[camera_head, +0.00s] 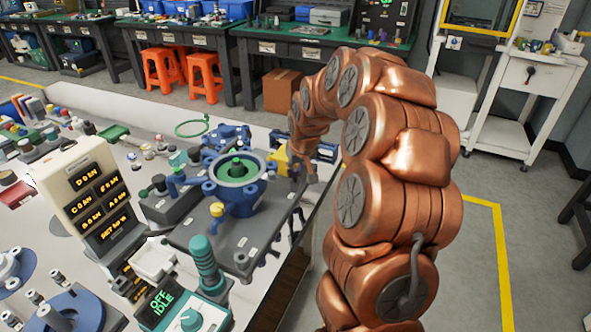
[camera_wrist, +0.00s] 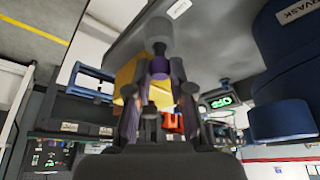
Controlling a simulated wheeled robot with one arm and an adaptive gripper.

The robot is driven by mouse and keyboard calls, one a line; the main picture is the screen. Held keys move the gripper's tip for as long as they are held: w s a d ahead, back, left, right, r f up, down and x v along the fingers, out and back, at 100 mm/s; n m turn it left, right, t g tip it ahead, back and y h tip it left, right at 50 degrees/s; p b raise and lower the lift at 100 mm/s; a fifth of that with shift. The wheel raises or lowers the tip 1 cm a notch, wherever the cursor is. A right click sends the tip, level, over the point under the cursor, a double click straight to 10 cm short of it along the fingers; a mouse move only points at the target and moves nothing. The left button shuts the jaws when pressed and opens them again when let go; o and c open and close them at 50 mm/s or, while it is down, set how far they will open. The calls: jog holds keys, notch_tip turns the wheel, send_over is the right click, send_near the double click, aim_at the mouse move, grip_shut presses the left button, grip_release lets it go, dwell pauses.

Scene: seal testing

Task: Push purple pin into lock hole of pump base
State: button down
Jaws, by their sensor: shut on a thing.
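The pump base (camera_head: 240,200) is a blue round body with a green centre, standing on a dark grey plate (camera_head: 215,240) in the head view. In the wrist view, my gripper (camera_wrist: 160,88) has its two dark fingers closed around the purple pin (camera_wrist: 159,68). A grey cylinder (camera_wrist: 159,32) lies in line with the pin, against a grey surface; whether the pin is inside the hole cannot be told. In the head view my gripper is largely hidden at the plate's right edge, and the pin does not show.
A yellow block (camera_head: 280,158) stands beside the pump base and shows behind the fingers in the wrist view (camera_wrist: 128,75). A display panel (camera_head: 95,200) and a teal control box (camera_head: 185,312) stand to the left and front. The bench is crowded; the floor at right is clear.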

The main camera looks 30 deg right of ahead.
jog(key=shift+f+b, duration=0.5)
jog(key=shift+f, duration=0.4)
dwell(0.7)
jog(key=c, duration=1)
grip_release()
jog(key=shift+o, duration=0.2)
jog(key=shift+r, duration=0.1)
jog(key=shift+r+p, duration=1.05)
jog(key=shift+r, duration=3.4)
